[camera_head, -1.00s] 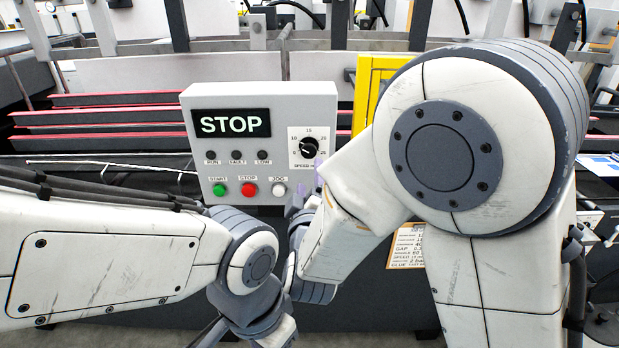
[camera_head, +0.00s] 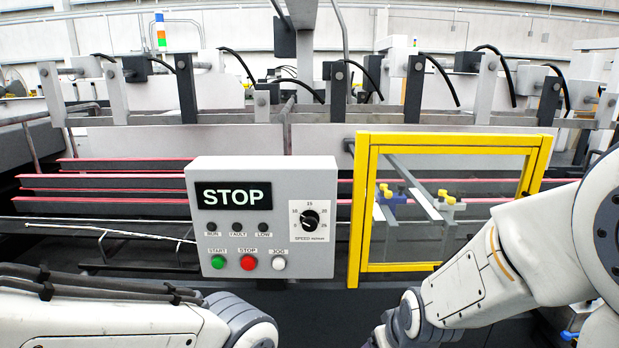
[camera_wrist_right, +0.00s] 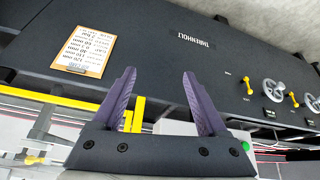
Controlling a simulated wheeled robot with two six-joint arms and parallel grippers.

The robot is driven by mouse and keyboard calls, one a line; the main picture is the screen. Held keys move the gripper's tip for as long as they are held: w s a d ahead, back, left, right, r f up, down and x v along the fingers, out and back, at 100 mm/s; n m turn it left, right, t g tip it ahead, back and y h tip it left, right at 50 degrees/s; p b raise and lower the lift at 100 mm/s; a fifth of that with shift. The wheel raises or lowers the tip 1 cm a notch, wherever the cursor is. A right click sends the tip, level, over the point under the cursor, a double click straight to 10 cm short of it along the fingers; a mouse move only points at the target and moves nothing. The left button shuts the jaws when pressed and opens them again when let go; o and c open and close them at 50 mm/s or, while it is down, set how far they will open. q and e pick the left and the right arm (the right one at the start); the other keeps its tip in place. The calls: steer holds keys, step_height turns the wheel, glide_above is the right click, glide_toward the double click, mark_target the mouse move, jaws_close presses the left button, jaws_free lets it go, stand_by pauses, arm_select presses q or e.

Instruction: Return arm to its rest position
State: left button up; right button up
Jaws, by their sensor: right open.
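My right arm (camera_head: 500,270) comes in from the right in the head view. Its forearm slopes down to the left, and its wrist is at the bottom edge, right of the control box. My right gripper (camera_wrist_right: 158,75) shows in the right wrist view, with its two purple fingers wide apart and nothing between them. The fingers point toward the dark machine front. My left arm (camera_head: 100,318) lies along the bottom left of the head view. Its gripper is below the frame.
The grey control box (camera_head: 321,178) shows STOP, a speed dial and three buttons. A yellow-framed guard (camera_head: 362,215) stands right of it. In the right wrist view, a clipboard (camera_wrist_right: 85,52), handwheels (camera_wrist_right: 283,93) and yellow levers are on the dark machine front.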

steer(key=s+d+f+m+g, duration=0.1)
steer(key=s+d+m+g, duration=0.2)
steer(key=s+d, duration=0.25)
steer(key=s+a+r+n+g, duration=0.1)
steer(key=s+a+r+n, duration=0.2)
steer(key=s+a, duration=0.4)
steer(key=s+a+r+n+g, duration=0.1)
steer(key=s+a+r+n, duration=0.2)
steer(key=s+a, duration=0.4)
steer(key=shift+s+a+n+g, duration=0.2)
steer(key=shift+a+n+g, duration=0.15)
steer(key=shift+n, duration=0.55)
